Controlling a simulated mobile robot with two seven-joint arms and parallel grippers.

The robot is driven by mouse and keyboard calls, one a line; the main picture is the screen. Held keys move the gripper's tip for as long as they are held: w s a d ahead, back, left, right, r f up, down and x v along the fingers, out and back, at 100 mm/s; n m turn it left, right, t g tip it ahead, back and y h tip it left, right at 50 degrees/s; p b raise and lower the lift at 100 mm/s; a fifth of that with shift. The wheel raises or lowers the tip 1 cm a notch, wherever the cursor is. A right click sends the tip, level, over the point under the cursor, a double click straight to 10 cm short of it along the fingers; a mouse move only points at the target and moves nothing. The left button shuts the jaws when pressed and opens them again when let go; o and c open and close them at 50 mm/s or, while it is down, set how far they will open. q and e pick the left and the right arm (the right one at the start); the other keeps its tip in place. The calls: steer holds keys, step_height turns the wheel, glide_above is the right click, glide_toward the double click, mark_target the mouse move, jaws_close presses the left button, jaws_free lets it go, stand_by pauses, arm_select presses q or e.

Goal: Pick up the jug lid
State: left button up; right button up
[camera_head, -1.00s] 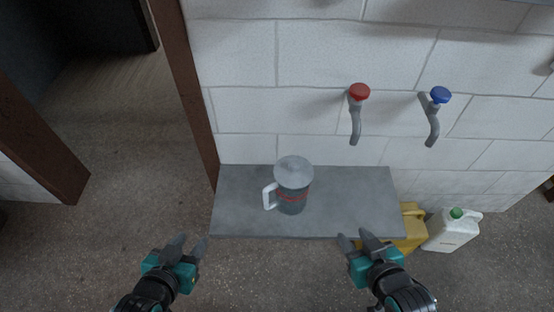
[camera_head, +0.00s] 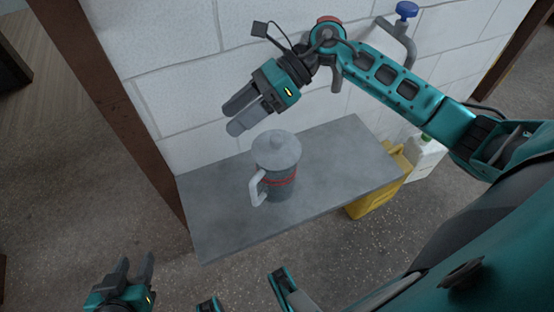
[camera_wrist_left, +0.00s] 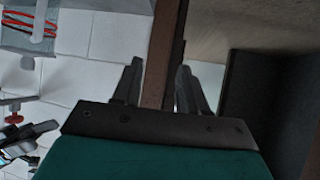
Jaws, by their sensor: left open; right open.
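The jug (camera_head: 280,188) stands upright on the grey shelf, with red markings and a pale handle towards the front left. Its grey lid (camera_head: 277,149), with a small knob on top, sits on the jug. My right gripper (camera_head: 229,119) is open and empty, above and slightly left of the lid, apart from it. My left gripper (camera_head: 136,261) is open and empty at the lower left, in front of the shelf and away from the jug. In the left wrist view, its fingers (camera_wrist_left: 158,85) are spread with nothing between them, and part of the jug (camera_wrist_left: 22,40) shows at the upper left.
The grey shelf (camera_head: 340,160) has bare room right of the jug. Behind it is a white block wall with a blue-handled tap (camera_head: 406,10) and a red one partly hidden by my right arm. A yellow container (camera_head: 372,203) and a white canister (camera_head: 426,157) stand at right.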

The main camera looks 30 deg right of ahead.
mark_target(276, 137)
steer(key=w+d+f+n+h+b, duration=0.1)
steer(key=d+f+n+h, duration=0.1)
steer(key=d+h, duration=0.3)
steer(key=w+d+f+n+h+b, duration=0.1)
steer(key=w+d+n+h+b, duration=0.15)
steer(key=d, duration=0.55)
steer(key=shift+m+h, duration=0.25)
steer(key=shift+m, duration=0.1)
steer(key=x, duration=0.7)
steer(key=shift+s+f, duration=0.15)
steer(key=shift+s, duration=0.2)
steer(key=x, duration=0.1)
steer(key=b+x, duration=0.1)
steer(key=x, duration=0.1)
steer(key=b+x, duration=0.1)
steer(key=x, duration=0.1)
steer(key=shift+s+d+f, duration=0.1)
steer(key=shift+s+d, duration=0.1)
steer(key=shift+s, duration=0.05)
steer(key=shift+f, duration=0.2)
steer(key=shift+a, duration=0.1)
steer(key=c, duration=1)
arm_select(q)
steer(key=f, duration=0.1)
steer(key=d+f, duration=0.1)
steer(key=w+f, duration=0.1)
steer(key=f, duration=0.1)
steer(key=shift+d, duration=0.15)
arm_select(e)
steer(key=shift+c, duration=0.6)
